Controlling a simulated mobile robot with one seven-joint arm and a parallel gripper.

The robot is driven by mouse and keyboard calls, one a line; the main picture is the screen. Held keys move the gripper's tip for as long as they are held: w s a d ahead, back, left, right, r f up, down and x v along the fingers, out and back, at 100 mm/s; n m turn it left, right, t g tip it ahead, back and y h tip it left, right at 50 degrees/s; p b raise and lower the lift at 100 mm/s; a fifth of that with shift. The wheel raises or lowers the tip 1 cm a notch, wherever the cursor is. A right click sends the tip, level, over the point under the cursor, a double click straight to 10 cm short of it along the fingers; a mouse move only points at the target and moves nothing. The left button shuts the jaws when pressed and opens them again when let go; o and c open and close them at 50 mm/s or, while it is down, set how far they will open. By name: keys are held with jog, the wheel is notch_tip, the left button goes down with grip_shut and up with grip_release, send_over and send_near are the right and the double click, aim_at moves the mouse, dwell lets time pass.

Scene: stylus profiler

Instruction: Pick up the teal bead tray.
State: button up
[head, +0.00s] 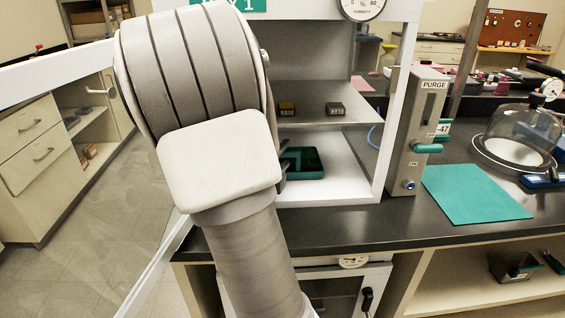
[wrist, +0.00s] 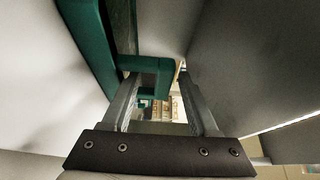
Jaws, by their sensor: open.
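The teal bead tray (head: 318,176) sits on the white floor of the open-fronted cabinet. It has a teal rim and a dark inside, and my arm hides its left part in the head view. In the wrist view the tray's teal wall (wrist: 92,45) runs along the upper left, and a squared teal tab or handle (wrist: 150,65) sticks out at the fingertips. My gripper (wrist: 160,82) is open, its two fingers apart with the tab at or between their tips; I cannot tell whether they touch it. In the head view my arm hides most of the gripper.
The cabinet's right post (head: 388,130) and a grey purge unit (head: 417,130) stand to the right. Beyond are a teal mat (head: 475,192) and a glass bell jar (head: 520,130). An open door frame is at left.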

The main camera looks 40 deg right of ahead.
aim_at(305, 163)
jog(key=x, duration=0.5)
jog(key=shift+s+d+r, duration=0.1)
jog(key=shift+d+r, duration=0.05)
jog(key=shift+r, duration=0.05)
jog(key=shift+c, duration=0.2)
grip_shut()
dwell(1.0)
